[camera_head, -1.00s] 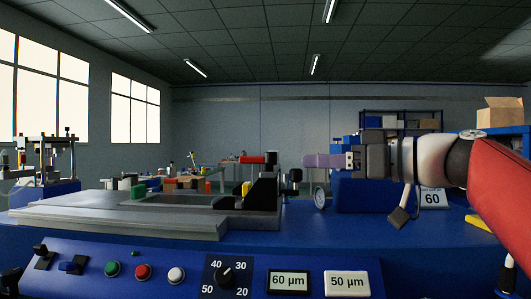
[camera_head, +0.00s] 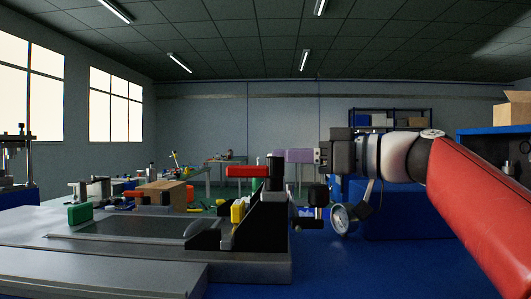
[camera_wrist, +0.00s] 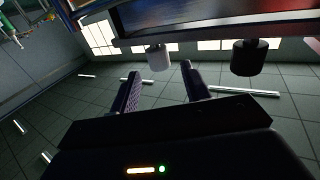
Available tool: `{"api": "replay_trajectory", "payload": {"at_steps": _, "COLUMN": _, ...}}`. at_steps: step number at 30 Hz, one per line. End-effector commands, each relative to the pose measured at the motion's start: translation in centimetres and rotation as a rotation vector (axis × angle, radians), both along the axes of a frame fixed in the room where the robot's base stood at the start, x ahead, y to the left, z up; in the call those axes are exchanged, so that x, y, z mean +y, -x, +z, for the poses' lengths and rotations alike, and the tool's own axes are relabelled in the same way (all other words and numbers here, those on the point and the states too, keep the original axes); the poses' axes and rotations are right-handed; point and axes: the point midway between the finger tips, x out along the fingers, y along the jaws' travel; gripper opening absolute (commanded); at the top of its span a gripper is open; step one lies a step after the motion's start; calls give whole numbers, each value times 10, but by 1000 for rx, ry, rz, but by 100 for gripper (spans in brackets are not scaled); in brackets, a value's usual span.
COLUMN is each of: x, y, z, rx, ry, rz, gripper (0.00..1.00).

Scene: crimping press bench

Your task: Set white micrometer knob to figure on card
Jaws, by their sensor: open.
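In the wrist view a white knob (camera_wrist: 159,59) hangs in the picture just beyond my gripper (camera_wrist: 160,72), roughly in line with the gap between its two purple ribbed fingers. The fingers are apart and empty, and they do not appear to be around the knob. A black knob (camera_wrist: 248,58) is to the right, outside the fingers. In the head view my gripper (camera_head: 290,155) points left at the press, level with its red-topped upright (camera_head: 262,172). I cannot make out the white knob in the head view. No card figure is readable now.
A round dial gauge (camera_head: 341,220) stands below my gripper, beside a blue block (camera_head: 395,208). The press has a grey bed (camera_head: 110,262), a yellow block (camera_head: 237,212) and a green block (camera_head: 80,214). The blue bench top (camera_head: 365,270) is clear at front right.

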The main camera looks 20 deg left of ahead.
Motion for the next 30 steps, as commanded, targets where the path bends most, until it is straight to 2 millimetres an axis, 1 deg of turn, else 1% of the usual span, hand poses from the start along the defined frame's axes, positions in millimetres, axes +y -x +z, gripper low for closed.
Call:
{"api": "replay_trajectory", "payload": {"at_steps": 1, "x": 10, "y": -1, "z": 1, "rx": 1, "ry": 2, "rz": 5, "gripper": 47}}
{"api": "replay_trajectory", "payload": {"at_steps": 3, "x": 22, "y": -4, "z": 2, "rx": 1, "ry": 2, "rz": 5, "gripper": 47}}
{"api": "replay_trajectory", "payload": {"at_steps": 6, "x": 37, "y": -7, "z": 1, "rx": 2, "ry": 1, "rz": 4, "gripper": 47}}
{"api": "replay_trajectory", "payload": {"at_steps": 9, "x": 48, "y": -10, "z": 1, "rx": 2, "ry": 1, "rz": 3, "gripper": 47}}
{"api": "replay_trajectory", "payload": {"at_steps": 13, "x": 55, "y": -11, "z": 0, "rx": 0, "ry": 1, "rz": 1, "gripper": 47}}
{"api": "replay_trajectory", "payload": {"at_steps": 21, "x": 56, "y": -12, "z": 0, "rx": 0, "ry": 1, "rz": 0, "gripper": 47}}
{"api": "replay_trajectory", "payload": {"at_steps": 30, "x": 56, "y": -12, "z": 0, "rx": 0, "ry": 1, "rz": 0, "gripper": 7}}
